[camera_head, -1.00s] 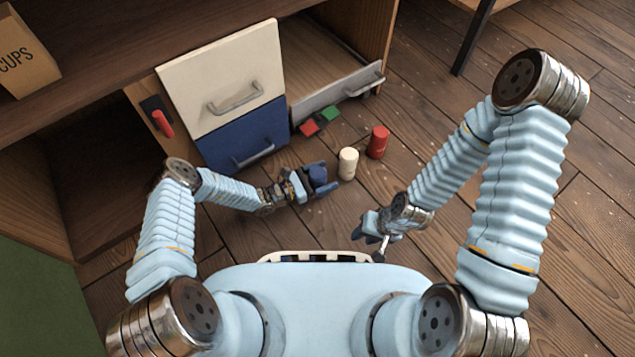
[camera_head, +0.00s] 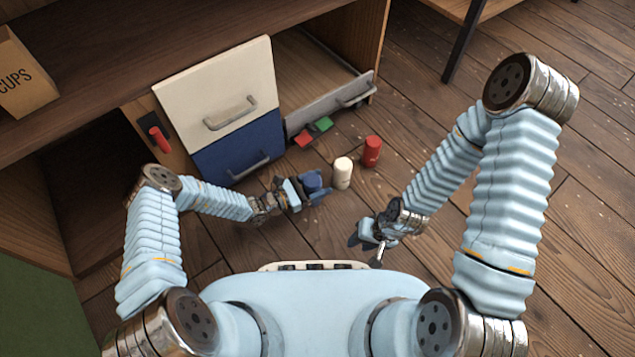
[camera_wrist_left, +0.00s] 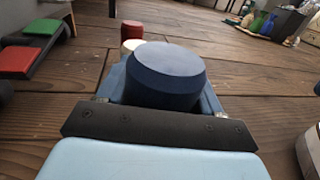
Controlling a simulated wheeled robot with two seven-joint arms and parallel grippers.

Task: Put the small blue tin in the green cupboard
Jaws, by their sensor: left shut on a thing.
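The small blue tin (camera_head: 312,181) is held in my left gripper (camera_head: 318,190), whose jaws are shut on it. In the left wrist view the tin (camera_wrist_left: 165,72) stands between the fingers, its round dark blue top uppermost. My right gripper (camera_head: 368,240) hangs low over the floor at the centre right, away from the tin; its jaws are too small to read. A green panel (camera_head: 35,305) shows at the lower left edge, cut off by the frame; I cannot tell whether it is the green cupboard's door or side.
A white tin (camera_head: 342,173) and a red tin (camera_head: 371,152) stand just right of the blue tin. Red (camera_head: 303,138) and green (camera_head: 324,124) pieces lie by the open drawer (camera_head: 335,108). White (camera_head: 215,95) and blue (camera_head: 240,148) fronts stand behind.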

